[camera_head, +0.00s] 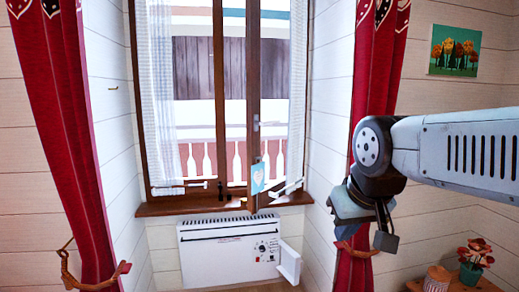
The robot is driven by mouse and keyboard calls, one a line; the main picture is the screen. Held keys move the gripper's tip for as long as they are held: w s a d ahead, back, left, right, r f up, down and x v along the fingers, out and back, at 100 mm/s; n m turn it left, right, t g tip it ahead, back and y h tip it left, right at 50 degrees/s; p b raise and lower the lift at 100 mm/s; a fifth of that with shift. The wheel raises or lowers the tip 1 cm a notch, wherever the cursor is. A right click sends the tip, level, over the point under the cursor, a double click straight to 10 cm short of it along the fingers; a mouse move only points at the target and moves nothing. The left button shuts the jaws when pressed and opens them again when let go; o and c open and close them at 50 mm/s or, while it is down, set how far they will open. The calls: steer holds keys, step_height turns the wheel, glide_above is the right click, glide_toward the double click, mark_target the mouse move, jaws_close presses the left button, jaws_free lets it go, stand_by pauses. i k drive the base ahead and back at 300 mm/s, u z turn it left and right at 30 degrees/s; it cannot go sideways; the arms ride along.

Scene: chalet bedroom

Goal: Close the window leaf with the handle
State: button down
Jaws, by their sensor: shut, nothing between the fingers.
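The window has two dark brown wooden leaves. The left leaf (220,100) looks in line with the frame. The right leaf (252,75) looks ajar, its brown upright edge reaching down over the sill (172,207). A small pale handle (256,123) appears on that upright. A blue card with a white heart (258,178) hangs low on it. My gripper (385,242) is shut and empty, pointing down at the right of the view, in front of the right curtain and apart from the window. Parts of its fingers are hard to make out.
Red curtains hang at the left (62,110) and right (378,70). A white heater (225,250) is below the sill. A picture (455,50) hangs on the wall.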

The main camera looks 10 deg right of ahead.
mark_target(252, 28)
steer(key=z, duration=0.05)
steer(key=i, duration=0.9)
steer(key=u, duration=0.05)
